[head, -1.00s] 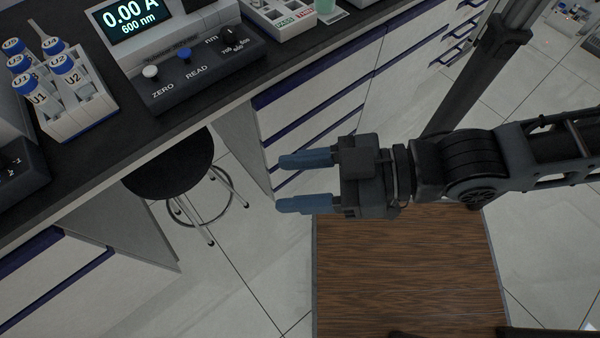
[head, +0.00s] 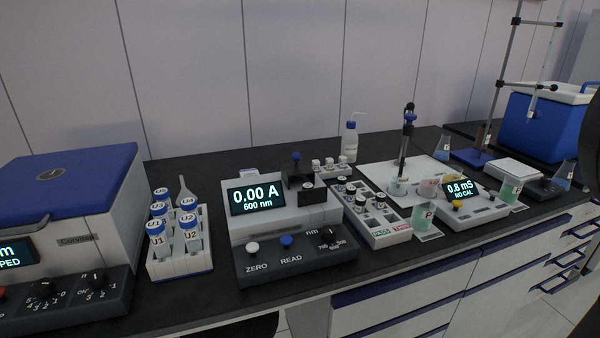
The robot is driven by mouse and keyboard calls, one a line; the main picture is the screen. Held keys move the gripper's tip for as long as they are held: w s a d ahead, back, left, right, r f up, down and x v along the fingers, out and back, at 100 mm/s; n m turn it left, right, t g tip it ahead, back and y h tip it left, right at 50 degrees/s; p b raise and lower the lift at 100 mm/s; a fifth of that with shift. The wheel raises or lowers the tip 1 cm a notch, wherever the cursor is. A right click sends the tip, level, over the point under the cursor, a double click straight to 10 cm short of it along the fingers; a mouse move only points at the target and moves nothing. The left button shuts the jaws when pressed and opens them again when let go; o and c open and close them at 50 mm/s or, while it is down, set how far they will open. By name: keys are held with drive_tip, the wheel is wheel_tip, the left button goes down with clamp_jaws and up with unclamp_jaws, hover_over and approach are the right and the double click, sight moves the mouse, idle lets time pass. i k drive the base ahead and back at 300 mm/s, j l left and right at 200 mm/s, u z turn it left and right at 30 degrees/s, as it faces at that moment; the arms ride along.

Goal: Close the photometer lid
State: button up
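The photometer (head: 275,235) stands on the dark bench in the middle of the head view, its screen reading 0.00 A at 600 nm. Its dark lid (head: 297,172), with a blue knob (head: 296,157), shows at the top right of the housing, to the right of the screen. The lid seems to stand raised behind a small dark block, but it is small here and I cannot tell its exact angle. My gripper is not in view; a dark part, perhaps of my arm, shows at the right edge.
Left of the photometer are a rack of blue-capped tubes (head: 180,265) and a blue-lidded centrifuge (head: 70,205). Right of it are a vial tray (head: 372,232), a conductivity meter (head: 473,210) and beakers. A wash bottle (head: 349,142) stands behind.

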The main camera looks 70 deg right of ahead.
sight(298, 168)
drive_tip(key=k+j, duration=0.15)
drive_tip(key=k+j+z, duration=0.15)
drive_tip(key=k+z, duration=0.45)
drive_tip(key=z, duration=1.5)
